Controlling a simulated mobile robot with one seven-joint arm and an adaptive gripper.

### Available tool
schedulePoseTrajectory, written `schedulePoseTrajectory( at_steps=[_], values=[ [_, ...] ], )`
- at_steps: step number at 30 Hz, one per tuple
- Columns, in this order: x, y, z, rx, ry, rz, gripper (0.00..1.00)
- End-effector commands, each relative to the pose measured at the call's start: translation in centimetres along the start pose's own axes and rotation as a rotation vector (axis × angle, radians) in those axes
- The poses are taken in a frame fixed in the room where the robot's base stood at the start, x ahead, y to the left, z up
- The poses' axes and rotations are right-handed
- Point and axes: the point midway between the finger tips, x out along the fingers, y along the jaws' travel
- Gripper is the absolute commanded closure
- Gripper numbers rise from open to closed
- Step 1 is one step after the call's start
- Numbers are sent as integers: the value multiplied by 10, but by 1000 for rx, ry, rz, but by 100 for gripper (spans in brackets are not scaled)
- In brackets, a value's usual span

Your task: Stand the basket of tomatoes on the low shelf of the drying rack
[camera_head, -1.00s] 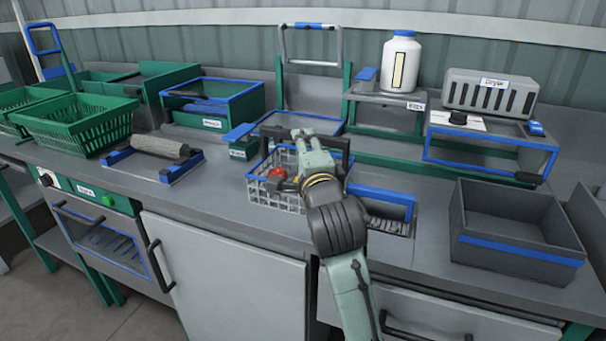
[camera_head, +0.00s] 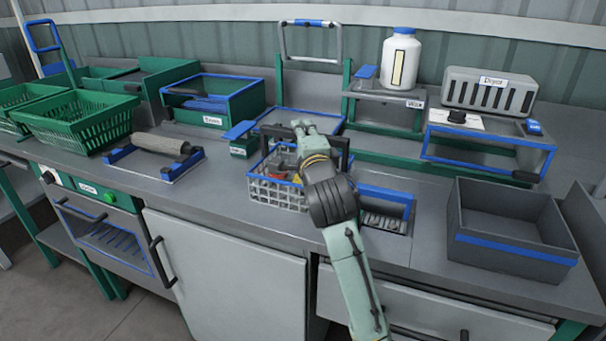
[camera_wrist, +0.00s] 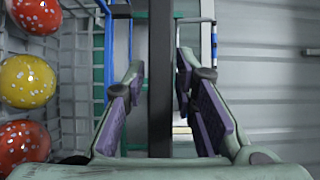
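The basket (camera_head: 278,193) is a pale wire basket with a blue rim and a dark handle (camera_head: 277,131), standing on the grey counter. Red and yellow tomatoes lie in it, partly hidden in the head view; the wrist view shows a speckled yellow tomato (camera_wrist: 27,81) between red ones. My gripper (camera_wrist: 158,100) is over the basket, its fingers apart on either side of a dark bar (camera_wrist: 160,60), apparently the handle. Gaps show on both sides of the bar. A blue-edged open frame (camera_head: 488,152) with a shelf stands at the back right; I cannot tell whether it is the drying rack.
A blue-framed grate (camera_head: 386,207) is close right of the basket. A grey crate (camera_head: 513,258) stands at the right. A roller on a blue stand (camera_head: 160,158) and green baskets (camera_head: 78,122) are at the left. A white bottle (camera_head: 401,60) stands on a raised shelf.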

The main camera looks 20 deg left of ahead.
Motion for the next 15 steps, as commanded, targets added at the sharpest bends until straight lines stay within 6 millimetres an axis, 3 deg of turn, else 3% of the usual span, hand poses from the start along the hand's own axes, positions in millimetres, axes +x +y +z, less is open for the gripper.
schedulePoseTrajectory(
  at_steps=[10,15],
  values=[
    [0,0,0,0,0,1,100],
    [0,0,0,0,0,1,100]
  ],
)
